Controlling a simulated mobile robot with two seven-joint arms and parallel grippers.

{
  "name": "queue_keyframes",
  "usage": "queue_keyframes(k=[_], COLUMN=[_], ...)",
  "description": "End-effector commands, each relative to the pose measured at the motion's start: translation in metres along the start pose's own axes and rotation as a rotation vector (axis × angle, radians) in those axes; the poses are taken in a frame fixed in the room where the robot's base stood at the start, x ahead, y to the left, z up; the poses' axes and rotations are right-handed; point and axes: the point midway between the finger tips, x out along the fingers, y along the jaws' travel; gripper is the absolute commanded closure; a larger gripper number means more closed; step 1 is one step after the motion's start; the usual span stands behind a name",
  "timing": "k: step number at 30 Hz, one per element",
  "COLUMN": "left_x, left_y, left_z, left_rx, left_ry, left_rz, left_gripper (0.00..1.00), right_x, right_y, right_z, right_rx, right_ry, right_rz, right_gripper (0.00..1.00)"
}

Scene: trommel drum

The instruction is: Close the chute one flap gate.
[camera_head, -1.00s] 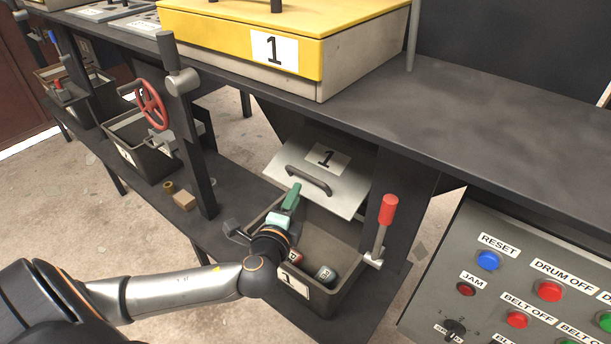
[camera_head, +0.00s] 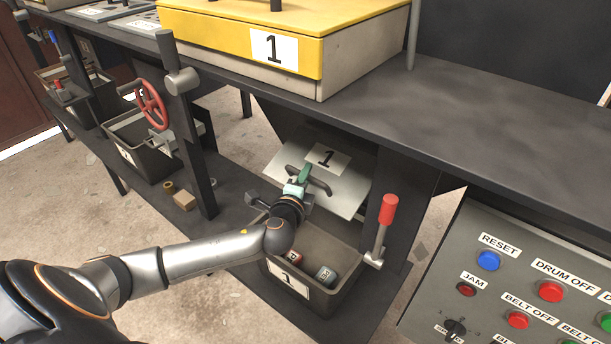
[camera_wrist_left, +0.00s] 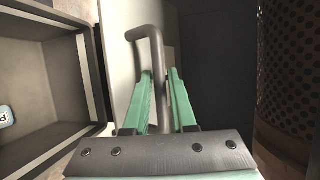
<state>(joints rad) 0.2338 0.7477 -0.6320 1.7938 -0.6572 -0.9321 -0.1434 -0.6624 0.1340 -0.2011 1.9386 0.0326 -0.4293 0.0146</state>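The chute one flap gate (camera_head: 345,191) is a pale metal plate with a label "1", tilted open above a grey bin (camera_head: 335,240). Its dark handle (camera_head: 318,185) is a bent bar on the plate. My left gripper (camera_head: 304,175), with green fingers, is at the handle. In the left wrist view the handle bar (camera_wrist_left: 158,60) runs between the two fingers of my left gripper (camera_wrist_left: 160,75). The fingers are apart, with narrow gaps beside the bar; contact is hard to make out. My right gripper is not in view.
A red-handled lever (camera_head: 388,210) stands right of the bin. Red and grey labelled pieces (camera_head: 325,275) lie inside the bin. A button panel (camera_head: 500,285) is at the lower right. A dark post (camera_head: 190,130) and red handwheel (camera_head: 151,104) stand left.

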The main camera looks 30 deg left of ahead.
Motion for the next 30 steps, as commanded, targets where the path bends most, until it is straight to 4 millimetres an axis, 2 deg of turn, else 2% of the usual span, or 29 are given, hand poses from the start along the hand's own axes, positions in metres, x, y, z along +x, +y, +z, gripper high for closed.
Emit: queue_keyframes(k=[1,6,30], left_x=[-0.0002,-0.0003,-0.0004], left_y=[0.0001,0.0001,0.0005], left_z=[0.0000,0.0001,0.0003], left_rx=[0.000,0.000,0.001], left_ry=[0.000,0.000,-0.001], left_rz=[0.000,0.000,0.001], left_gripper=[0.83,1.00,1.00], right_x=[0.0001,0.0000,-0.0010], right_y=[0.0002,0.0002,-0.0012], right_z=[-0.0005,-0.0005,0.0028], right_rx=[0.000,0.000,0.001], right_ry=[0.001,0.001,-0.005], right_rz=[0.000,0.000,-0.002], right_gripper=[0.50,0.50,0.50])
